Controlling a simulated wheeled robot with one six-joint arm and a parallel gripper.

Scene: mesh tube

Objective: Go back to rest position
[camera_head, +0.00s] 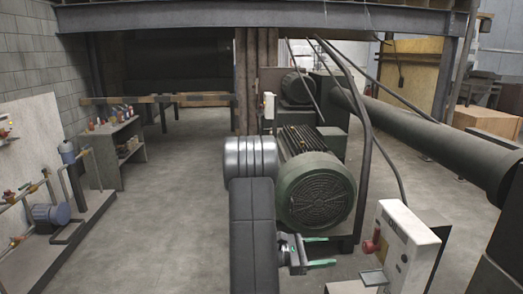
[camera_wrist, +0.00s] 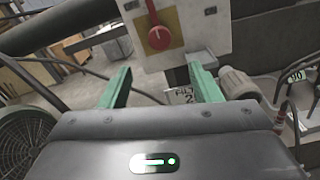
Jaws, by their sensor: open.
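My gripper (camera_head: 328,252) is open, with two green fingers spread apart and nothing between them. In the wrist view my gripper (camera_wrist: 160,88) shows its green fingers left and right, above the grey gripper body. My arm stretches forward in the middle of the head view, bent at a silver joint. A white control box (camera_head: 402,248) with a red knob (camera_head: 371,243) stands to the right of the gripper, apart from it in the head view. In the wrist view the red knob (camera_wrist: 160,38) sits on a yellow plate above the finger gap.
A large green motor (camera_head: 316,190) stands just behind the gripper. A thick dark pipe (camera_head: 430,135) runs along the right. A shelf with bottles (camera_head: 117,152) and a panel with pipes and a blue pump (camera_head: 50,213) stand at the left. Open floor (camera_head: 180,210) lies left of my arm.

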